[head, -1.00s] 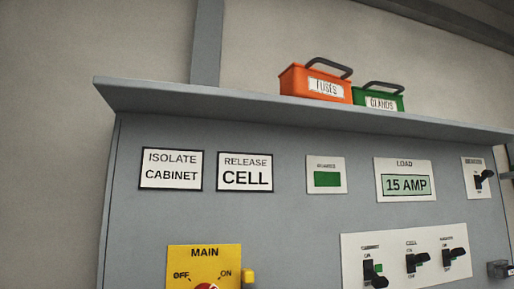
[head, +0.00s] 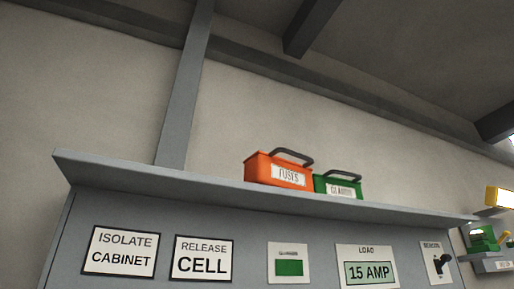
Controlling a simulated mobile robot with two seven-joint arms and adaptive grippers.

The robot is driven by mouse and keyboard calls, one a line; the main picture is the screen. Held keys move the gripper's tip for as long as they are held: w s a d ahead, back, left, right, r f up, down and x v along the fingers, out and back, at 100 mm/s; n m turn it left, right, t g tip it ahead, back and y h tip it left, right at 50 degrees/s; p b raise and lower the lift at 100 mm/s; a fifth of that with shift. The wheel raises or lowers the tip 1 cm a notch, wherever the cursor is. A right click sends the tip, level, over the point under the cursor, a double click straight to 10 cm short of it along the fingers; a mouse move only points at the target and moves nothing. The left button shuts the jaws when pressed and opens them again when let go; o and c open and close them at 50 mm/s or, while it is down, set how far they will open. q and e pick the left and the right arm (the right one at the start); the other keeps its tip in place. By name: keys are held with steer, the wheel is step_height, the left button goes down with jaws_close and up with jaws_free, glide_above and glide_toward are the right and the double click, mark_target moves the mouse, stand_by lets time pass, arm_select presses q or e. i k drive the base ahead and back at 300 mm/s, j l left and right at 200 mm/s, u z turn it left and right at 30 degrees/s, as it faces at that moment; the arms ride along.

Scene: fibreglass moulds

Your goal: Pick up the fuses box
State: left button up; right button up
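The fuses box (head: 266,171) is orange with a dark handle and a white label reading FUSES. It sits upright on the top ledge (head: 150,176) of the grey cabinet, near the middle of the head view. A green box (head: 326,186) with a dark handle and a white label stands close to its right side. Neither of my grippers shows in the head view.
The cabinet front carries ISOLATE CABINET (head: 120,252) and RELEASE CELL (head: 203,259) signs, a green indicator (head: 289,267) and a 15 AMP load display (head: 369,272). A grey post (head: 186,85) rises behind the ledge. Green items (head: 482,238) sit on a shelf at the far right.

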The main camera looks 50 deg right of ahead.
mark_target(261, 169)
steer(key=z, duration=1.85)
steer(key=k+j, duration=0.5)
steer(key=k, duration=0.2)
